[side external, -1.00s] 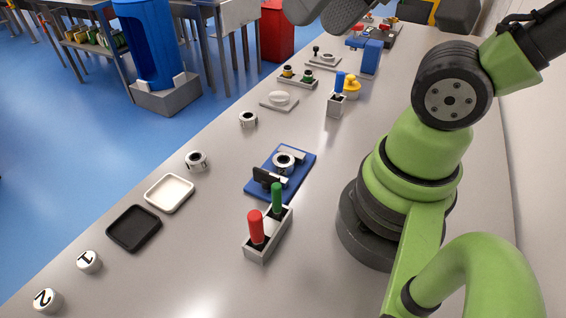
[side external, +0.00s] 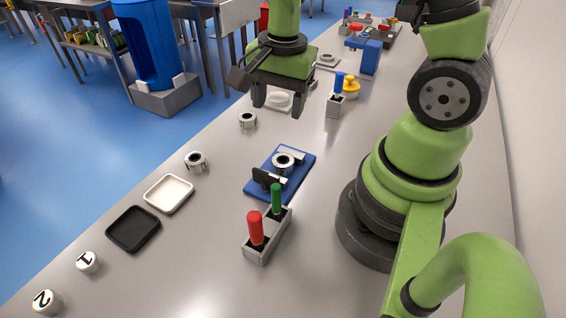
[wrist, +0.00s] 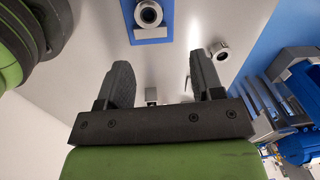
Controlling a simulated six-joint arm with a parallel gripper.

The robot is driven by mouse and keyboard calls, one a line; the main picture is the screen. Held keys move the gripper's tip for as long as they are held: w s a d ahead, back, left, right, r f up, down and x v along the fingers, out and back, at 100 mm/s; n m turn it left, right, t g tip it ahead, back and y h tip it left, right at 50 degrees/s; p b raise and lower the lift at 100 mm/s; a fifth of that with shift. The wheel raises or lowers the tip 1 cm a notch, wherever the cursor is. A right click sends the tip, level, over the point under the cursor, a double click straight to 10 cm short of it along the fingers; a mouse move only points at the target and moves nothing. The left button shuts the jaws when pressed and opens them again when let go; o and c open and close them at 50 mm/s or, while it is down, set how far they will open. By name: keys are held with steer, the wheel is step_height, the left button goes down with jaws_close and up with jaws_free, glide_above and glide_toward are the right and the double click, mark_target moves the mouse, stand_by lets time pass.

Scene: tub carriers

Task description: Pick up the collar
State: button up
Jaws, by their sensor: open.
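A light grey ring-shaped collar (side external: 283,168) with a dark bore sits on a blue plate (side external: 306,158), beside a small dark upright block. It shows at the top of the wrist view (wrist: 148,25). Two similar light ring-like parts stand on the bench, one left of the plate (side external: 196,161) and one farther back (side external: 247,120); one such part (wrist: 219,51) shows in the wrist view. I cannot tell for certain which of them the task means. My gripper (side external: 279,108) is open, fingers down, above the bench beyond the plate.
A grey holder (side external: 269,241) with red and green pegs stands in front of the plate. White (side external: 169,194) and black (side external: 134,229) trays and two numbered caps lie along the left edge. A holder with a blue peg (side external: 335,106) and a yellow part (side external: 351,88) stand behind.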

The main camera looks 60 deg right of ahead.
steer(key=m, duration=0.2)
glide_above(281, 156)
steer(key=shift+g, duration=0.4)
steer(key=f, duration=0.7)
steer(key=shift+s+a, duration=0.15)
steer(key=shift+s, duration=0.1)
steer(key=shift+w+a+f, duration=0.1)
steer(key=shift+f, duration=2.95)
steer(key=c, duration=0.9)
steer(key=shift+r, duration=0.1)
steer(key=w+a+r+n, duration=0.1)
steer(key=r+n, duration=0.4)
steer(key=n, duration=0.1)
steer(key=w+a+r+n, duration=0.1)
steer(key=w+r+n, duration=0.1)
steer(key=r+n, duration=0.3)
steer(key=w+a+r+n, duration=0.1)
steer(key=r+n, duration=0.5)
steer(key=n, duration=0.1)
steer(key=shift+w+r, duration=0.1)
steer(key=shift+w, duration=0.25)
